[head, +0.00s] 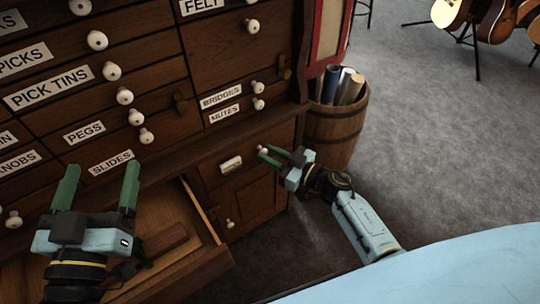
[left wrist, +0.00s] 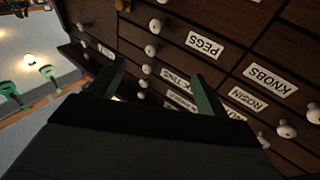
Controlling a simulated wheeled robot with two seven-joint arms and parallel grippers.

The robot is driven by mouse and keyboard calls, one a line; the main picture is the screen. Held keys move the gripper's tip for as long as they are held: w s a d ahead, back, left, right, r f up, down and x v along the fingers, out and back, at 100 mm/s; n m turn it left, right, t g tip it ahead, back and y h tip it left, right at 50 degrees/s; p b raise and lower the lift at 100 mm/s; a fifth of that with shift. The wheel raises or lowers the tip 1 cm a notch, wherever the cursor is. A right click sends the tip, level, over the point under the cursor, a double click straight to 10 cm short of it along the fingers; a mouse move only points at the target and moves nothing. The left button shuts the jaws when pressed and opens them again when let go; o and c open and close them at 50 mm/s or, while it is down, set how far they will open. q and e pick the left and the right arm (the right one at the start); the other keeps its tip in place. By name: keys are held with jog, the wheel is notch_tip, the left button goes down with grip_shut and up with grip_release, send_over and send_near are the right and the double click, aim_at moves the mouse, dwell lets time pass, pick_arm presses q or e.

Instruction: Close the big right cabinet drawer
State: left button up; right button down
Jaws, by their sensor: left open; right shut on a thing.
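A wide lower drawer (head: 215,262) of the wooden cabinet stands pulled out at the lower left of the head view; a brown block (head: 165,240) lies in it. To its right, a drawer front (head: 275,134) with a small label looks flush or nearly flush with the cabinet. My right gripper (head: 278,151) is at that front, shut on its white knob (head: 263,150); the fingers partly hide the contact. My left gripper (head: 100,182) is open and empty above the pulled-out drawer. Its fingers also show in the left wrist view (left wrist: 160,82), before the small labelled drawers.
Small drawers with white knobs (head: 125,97) fill the cabinet above. A cabinet door (head: 250,200) is under the right drawer front. A wooden barrel (head: 333,128) with rolls stands close behind my right gripper. Guitars (head: 495,20) are at the far right. Grey carpet (head: 430,130) is clear.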

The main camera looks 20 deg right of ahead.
jog(key=c, duration=1.3)
grip_release()
jog(key=shift+w+a, duration=0.1)
jog(key=shift+w, duration=0.1)
pick_arm(q)
jog(key=shift+w, duration=0.1)
pick_arm(e)
jog(key=shift+o, duration=0.2)
jog(key=shift+s, duration=0.1)
jog(key=shift+s+d, duration=0.15)
jog(key=shift+d, duration=0.1)
pick_arm(q)
jog(key=s+a+f+g+y+p, duration=0.2)
jog(key=s+f+g, duration=0.1)
jog(key=f+g, duration=0.2)
jog(key=s+a+f+g+y+p, duration=0.2)
jog(key=f+g, duration=0.4)
jog(key=f, duration=0.3)
jog(key=shift+s+a+f+n, duration=0.35)
jog(key=shift+s+a, duration=0.2)
jog(key=shift+s, duration=0.5)
pick_arm(e)
jog(key=v, duration=1.2)
jog(key=shift+s+d, duration=0.3)
pick_arm(q)
jog(key=shift+s, duration=0.1)
pick_arm(e)
jog(key=shift+s, duration=0.1)
